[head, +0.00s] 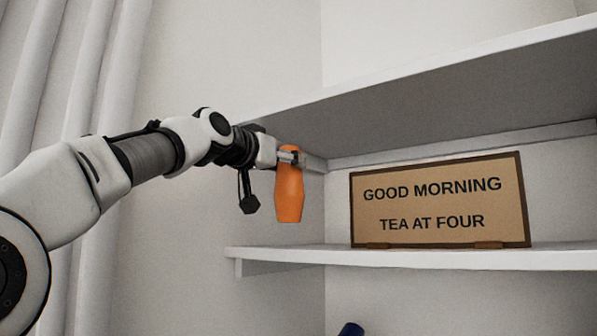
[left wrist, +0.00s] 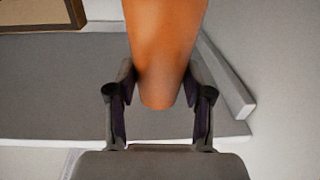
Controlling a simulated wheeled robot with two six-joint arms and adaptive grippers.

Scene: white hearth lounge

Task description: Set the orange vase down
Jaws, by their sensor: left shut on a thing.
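The orange vase (head: 289,196) hangs upright in my left gripper (head: 290,157) in the head view. The gripper is shut on its upper part. The vase's base is a little higher than the left end of the middle shelf (head: 440,257), with a gap showing between them in the picture. In the left wrist view the vase (left wrist: 165,50) fills the top middle, between the two fingers of my left gripper (left wrist: 160,92). My right gripper is in neither view.
A framed sign (head: 440,202) reading "GOOD MORNING TEA AT FOUR" stands on the middle shelf, right of the vase. An upper shelf (head: 450,75) overhangs it. The shelf's left part is bare. A dark blue thing (head: 350,329) shows partly below.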

